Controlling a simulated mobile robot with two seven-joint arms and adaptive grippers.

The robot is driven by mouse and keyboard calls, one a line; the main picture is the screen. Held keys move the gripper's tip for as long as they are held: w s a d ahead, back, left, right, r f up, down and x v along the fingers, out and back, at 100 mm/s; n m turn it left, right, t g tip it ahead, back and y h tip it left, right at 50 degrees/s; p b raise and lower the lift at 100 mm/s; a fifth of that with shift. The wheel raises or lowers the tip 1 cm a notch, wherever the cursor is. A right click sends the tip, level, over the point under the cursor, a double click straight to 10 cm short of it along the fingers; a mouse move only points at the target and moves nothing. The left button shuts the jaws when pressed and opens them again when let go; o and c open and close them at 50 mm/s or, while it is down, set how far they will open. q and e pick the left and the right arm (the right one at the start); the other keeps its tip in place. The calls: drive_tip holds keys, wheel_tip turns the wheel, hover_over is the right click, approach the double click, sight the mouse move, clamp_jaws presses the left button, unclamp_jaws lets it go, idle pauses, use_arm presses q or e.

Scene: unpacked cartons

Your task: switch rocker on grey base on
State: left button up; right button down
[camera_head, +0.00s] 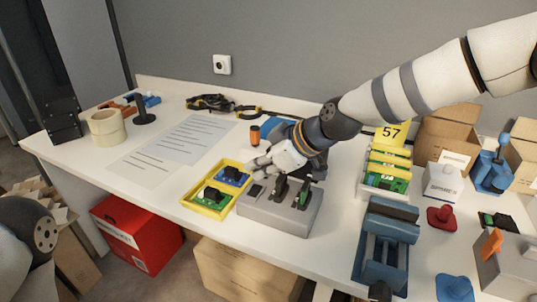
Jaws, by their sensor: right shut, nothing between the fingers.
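A grey base (280,219) stands near the front edge of the white table, in the middle of the view. A small dark rocker (257,190) sits on the left part of its top, and two dark levers with green parts stand to the right of it. My right gripper (258,171) reaches in from the upper right. It is shut and empty, just above and behind the rocker; I cannot tell whether it touches the base. The rocker's tilt is too small to read. My left gripper is out of view.
A yellow tray (194,208) with blue and green pieces sits directly left of the base. A blue vise (386,243) stands to the right. Paper sheets lie at left.

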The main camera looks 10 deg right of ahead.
drive_tip(key=shift+w+d+f, duration=0.15)
drive_tip(key=shift+f, duration=0.9)
